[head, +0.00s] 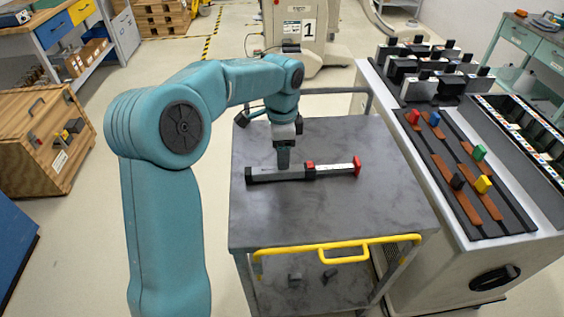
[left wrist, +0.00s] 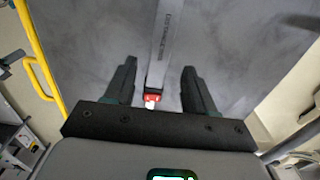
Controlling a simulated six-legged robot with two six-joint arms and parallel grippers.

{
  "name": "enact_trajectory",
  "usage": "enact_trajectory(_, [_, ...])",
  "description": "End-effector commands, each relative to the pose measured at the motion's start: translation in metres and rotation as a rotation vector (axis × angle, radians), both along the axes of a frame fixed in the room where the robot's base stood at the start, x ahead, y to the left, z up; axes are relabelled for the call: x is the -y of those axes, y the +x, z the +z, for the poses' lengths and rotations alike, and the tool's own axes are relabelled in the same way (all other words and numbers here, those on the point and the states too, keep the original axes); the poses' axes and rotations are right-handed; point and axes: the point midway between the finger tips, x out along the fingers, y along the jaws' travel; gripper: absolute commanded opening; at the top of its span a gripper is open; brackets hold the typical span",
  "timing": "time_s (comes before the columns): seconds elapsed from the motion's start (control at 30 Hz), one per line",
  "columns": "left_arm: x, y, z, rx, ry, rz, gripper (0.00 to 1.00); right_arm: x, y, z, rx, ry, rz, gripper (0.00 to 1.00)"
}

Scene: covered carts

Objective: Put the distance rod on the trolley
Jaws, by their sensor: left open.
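The distance rod (head: 335,169), with a dark left part, a pale right part and red pieces, lies on the grey top of the trolley (head: 330,220). My left gripper (head: 283,165) points down at the rod's dark part and hides a little of it. In the left wrist view the rod (left wrist: 167,35) runs between the two spread fingers of my left gripper (left wrist: 158,85), apart from both. A red piece shows near the palm. The gap in height between fingers and rod is hard to tell. My right gripper is not in view.
The trolley has a yellow handle (head: 345,255) at the front and small dark objects on its lower shelf. A cart (head: 520,245) with coloured-handled tools and several black-and-white blocks stands close on the right. A wooden crate (head: 30,150) stands left. The trolley top is otherwise clear.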

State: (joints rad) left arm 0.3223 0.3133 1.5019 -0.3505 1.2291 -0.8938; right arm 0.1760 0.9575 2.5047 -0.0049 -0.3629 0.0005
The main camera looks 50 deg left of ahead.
Motion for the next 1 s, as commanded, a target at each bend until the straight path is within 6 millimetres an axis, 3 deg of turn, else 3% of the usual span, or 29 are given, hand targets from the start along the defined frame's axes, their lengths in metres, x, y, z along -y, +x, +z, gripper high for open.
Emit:
enact_trajectory(0.1, [0.000,0.001,0.031,0.005,0.001,0.000,0.55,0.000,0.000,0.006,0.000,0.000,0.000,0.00])
enact_trajectory(0.33, [0.000,0.000,0.061,0.000,0.000,-0.001,0.55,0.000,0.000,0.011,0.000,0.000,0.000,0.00])
enact_trajectory(1.0, [0.000,0.000,0.065,-0.001,0.000,0.000,0.55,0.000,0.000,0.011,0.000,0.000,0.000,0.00])
